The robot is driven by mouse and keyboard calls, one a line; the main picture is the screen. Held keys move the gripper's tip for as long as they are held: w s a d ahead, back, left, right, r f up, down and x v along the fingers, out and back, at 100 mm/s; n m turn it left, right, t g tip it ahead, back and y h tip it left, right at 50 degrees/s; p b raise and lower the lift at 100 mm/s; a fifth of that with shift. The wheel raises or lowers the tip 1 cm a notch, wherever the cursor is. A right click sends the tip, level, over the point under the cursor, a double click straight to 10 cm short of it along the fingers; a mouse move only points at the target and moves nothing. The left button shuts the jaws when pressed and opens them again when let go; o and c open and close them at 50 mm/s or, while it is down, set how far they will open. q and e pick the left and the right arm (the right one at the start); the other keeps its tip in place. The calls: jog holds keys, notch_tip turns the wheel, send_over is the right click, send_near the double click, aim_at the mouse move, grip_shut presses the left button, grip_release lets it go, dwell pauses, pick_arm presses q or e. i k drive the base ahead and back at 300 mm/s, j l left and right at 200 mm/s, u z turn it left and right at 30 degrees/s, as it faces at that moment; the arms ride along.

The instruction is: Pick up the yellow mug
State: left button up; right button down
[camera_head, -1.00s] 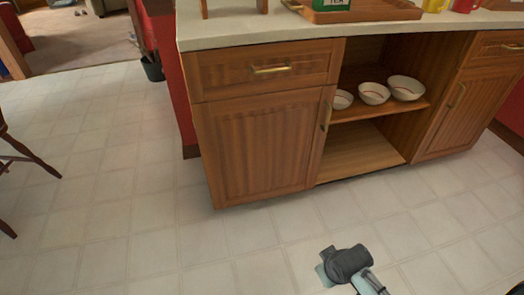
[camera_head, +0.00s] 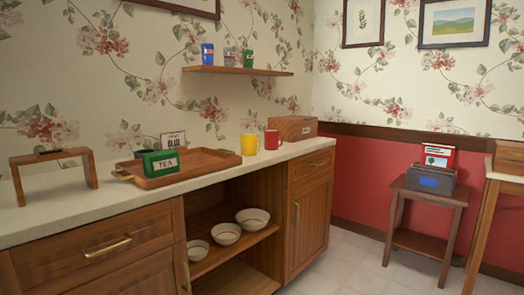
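The yellow mug (camera_head: 249,145) stands upright on the pale countertop (camera_head: 60,205), just right of the wooden tray. A red mug (camera_head: 272,139) stands close to its right. Neither of my grippers shows in the head view now, so their state cannot be seen.
The wooden tray (camera_head: 190,171) holds a green tea box (camera_head: 160,163). A small wooden stand (camera_head: 53,157) is at the left and a wooden bread box (camera_head: 292,128) at the right. Below, bowls (camera_head: 227,234) sit on an open shelf. A wall shelf (camera_head: 237,71) hangs above.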

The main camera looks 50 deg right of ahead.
aim_at(248, 140)
jog(key=z, duration=1.45)
jog(key=i+l, duration=0.15)
jog(key=l, duration=0.25)
jog(key=i+l+u, duration=0.1)
jog(key=l, duration=0.25)
jog(key=i+l, duration=0.2)
jog(key=l, duration=0.2)
jog(key=i+l, duration=0.15)
jog(key=l, duration=0.25)
jog(key=i+l+u, duration=0.1)
jog(key=l, duration=0.3)
jog(key=i+l, duration=0.2)
jog(key=l, duration=0.2)
